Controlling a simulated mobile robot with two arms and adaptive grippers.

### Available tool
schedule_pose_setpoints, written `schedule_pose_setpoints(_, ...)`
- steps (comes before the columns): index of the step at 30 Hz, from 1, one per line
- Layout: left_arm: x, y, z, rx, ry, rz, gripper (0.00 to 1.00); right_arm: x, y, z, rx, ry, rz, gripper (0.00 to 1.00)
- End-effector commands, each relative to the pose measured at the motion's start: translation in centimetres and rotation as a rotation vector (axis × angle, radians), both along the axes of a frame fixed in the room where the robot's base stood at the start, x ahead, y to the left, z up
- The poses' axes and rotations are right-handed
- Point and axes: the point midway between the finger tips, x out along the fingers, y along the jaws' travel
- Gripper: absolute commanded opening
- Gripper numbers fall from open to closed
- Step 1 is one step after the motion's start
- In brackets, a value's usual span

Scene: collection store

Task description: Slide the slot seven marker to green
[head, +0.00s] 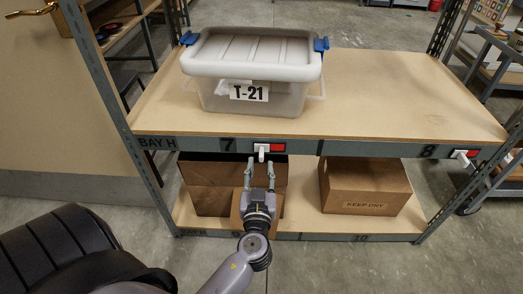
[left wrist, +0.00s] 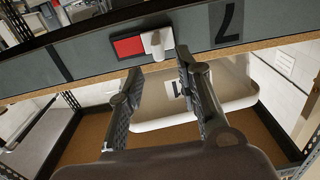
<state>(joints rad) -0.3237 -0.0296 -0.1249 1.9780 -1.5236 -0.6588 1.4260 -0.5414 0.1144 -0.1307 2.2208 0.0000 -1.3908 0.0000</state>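The slot seven marker (head: 277,148) is a small slider on the front beam of the upper shelf, just right of the number 7. It shows red on its right, with its white tab (head: 261,149) at the left end. In the left wrist view, which looks turned over, the marker's red part (left wrist: 129,47) lies left of the tab. No green shows on it. My left gripper (head: 260,164) is open, its two fingers pointing at the tab from just below it in the picture. The fingertips appear apart from the tab. My right gripper is not in view.
A lidded bin (head: 248,60) labelled T-21 stands on the upper shelf (head: 400,100) above slot 7. A similar marker (head: 466,154) for slot 8 sits at the right. Cardboard boxes, including a KEEP DRY box (head: 363,187), stand on the lower shelf. The shelf's right part is bare.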

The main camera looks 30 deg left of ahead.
Motion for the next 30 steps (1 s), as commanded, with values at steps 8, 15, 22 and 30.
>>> schedule_pose_setpoints(8,4.1,2.5,0.1,0.001,0.0,-0.001,0.32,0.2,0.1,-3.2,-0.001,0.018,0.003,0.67)
schedule_pose_setpoints(15,5.2,3.2,0.0,0.001,0.001,0.0,0.32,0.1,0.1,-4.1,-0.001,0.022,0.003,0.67)
schedule_pose_setpoints(22,5.2,3.2,0.0,0.0,0.001,-0.001,0.32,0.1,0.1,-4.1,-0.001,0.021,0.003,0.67)
schedule_pose_setpoints(30,5.2,3.2,0.0,0.0,0.001,-0.001,0.14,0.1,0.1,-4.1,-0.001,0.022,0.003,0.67)
